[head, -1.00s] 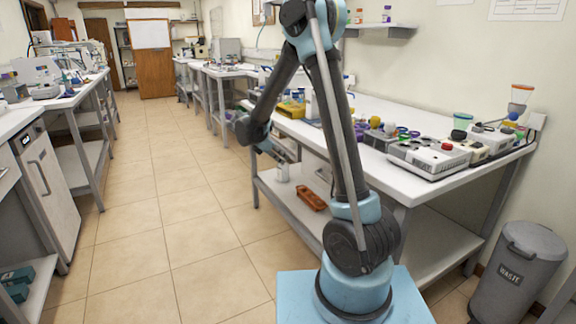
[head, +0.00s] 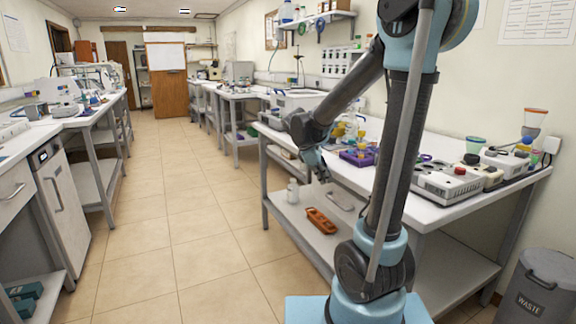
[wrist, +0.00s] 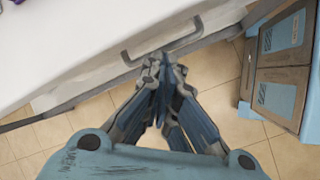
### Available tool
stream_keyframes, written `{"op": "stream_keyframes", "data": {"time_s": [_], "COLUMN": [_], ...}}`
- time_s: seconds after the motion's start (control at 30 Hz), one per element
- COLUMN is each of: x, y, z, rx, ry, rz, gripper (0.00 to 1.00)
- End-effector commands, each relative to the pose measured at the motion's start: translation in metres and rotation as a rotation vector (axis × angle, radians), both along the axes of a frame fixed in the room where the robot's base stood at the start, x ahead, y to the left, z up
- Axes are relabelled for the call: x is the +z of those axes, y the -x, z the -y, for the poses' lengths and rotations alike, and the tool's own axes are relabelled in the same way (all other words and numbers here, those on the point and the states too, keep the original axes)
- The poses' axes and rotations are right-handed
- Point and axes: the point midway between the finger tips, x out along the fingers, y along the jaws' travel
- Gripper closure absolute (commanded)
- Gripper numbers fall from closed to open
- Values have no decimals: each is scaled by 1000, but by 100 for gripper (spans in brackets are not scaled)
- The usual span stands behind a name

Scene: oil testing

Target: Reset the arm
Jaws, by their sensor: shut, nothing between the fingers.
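My arm rises from its blue base in the head view, bends at the top and comes down to the left. My gripper (head: 318,168) hangs at the front edge of the right-hand bench (head: 425,212), above the lower shelf. In the wrist view my gripper (wrist: 158,75) has its fingers together and nothing between them. A white bench top with a grey bar-like handle (wrist: 165,50) lies just beyond the fingertips there, with tiled floor below.
An orange-brown object (head: 321,220) and a white bottle (head: 293,191) are on the lower shelf. A test device (head: 445,182) stands on the bench. A grey waste bin (head: 540,285) is at the right. The tiled aisle (head: 180,210) is clear.

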Motion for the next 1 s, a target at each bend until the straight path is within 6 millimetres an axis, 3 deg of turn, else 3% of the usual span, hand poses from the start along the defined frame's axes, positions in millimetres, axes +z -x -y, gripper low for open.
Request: {"op": "stream_keyframes", "data": {"time_s": [0.2, 0.5, 1.0], "x": [4, -3, -41], "y": [48, 114, 215], "z": [27, 51, 62], "rx": [-184, -457, -945], "ry": [-109, -263, -509], "rz": [59, 137, 252], "gripper": [100, 100, 100]}}
